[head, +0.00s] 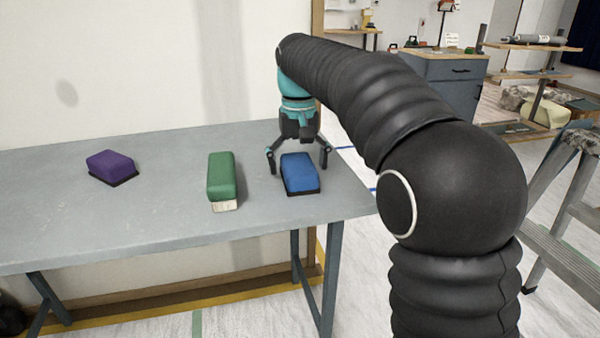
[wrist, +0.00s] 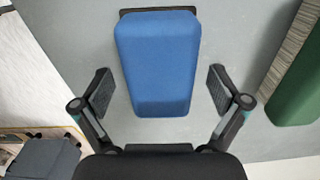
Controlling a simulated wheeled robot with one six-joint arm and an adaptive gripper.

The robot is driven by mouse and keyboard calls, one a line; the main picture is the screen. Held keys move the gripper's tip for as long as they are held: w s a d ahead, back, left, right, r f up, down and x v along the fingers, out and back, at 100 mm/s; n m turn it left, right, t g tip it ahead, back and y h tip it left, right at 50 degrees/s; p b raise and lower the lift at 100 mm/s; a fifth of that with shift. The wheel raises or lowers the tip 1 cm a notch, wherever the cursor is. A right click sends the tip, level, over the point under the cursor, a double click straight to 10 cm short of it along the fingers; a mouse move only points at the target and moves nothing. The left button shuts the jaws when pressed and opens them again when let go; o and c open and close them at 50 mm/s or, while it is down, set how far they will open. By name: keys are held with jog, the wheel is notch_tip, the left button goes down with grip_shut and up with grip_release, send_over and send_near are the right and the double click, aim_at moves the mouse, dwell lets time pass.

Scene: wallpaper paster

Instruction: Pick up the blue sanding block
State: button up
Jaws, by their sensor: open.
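The blue sanding block (head: 299,173) lies on the grey table near its right end, with a dark base edge showing. My gripper (head: 299,158) is open above it, pointing down, with one finger to each side of the block in the head view. In the wrist view the blue sanding block (wrist: 158,62) fills the upper middle. There the open fingers of my gripper (wrist: 160,92) stand left and right of its near part, with a gap on both sides. I see no contact with the block.
A green block (head: 221,176) with a pale end lies left of the blue one; it also shows at the right of the wrist view (wrist: 300,92). A purple block (head: 111,164) lies farther left. The grey table (head: 160,215) is otherwise clear. A stepladder (head: 562,225) stands at right.

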aim_at(299, 162)
jog(key=c, duration=1.3)
jog(key=shift+r, duration=0.9)
notch_tip(299, 162, up, 2)
jog(key=shift+r+p, duration=0.2)
jog(key=shift+p, duration=0.3)
jog(key=s+d+r, duration=0.2)
jog(key=s, duration=0.1)
jog(key=s+d+r, duration=0.2)
jog(key=s+d, duration=0.1)
jog(key=s+d+r, duration=0.2)
jog(key=s+r, duration=0.1)
jog(key=shift+d+b, duration=0.3)
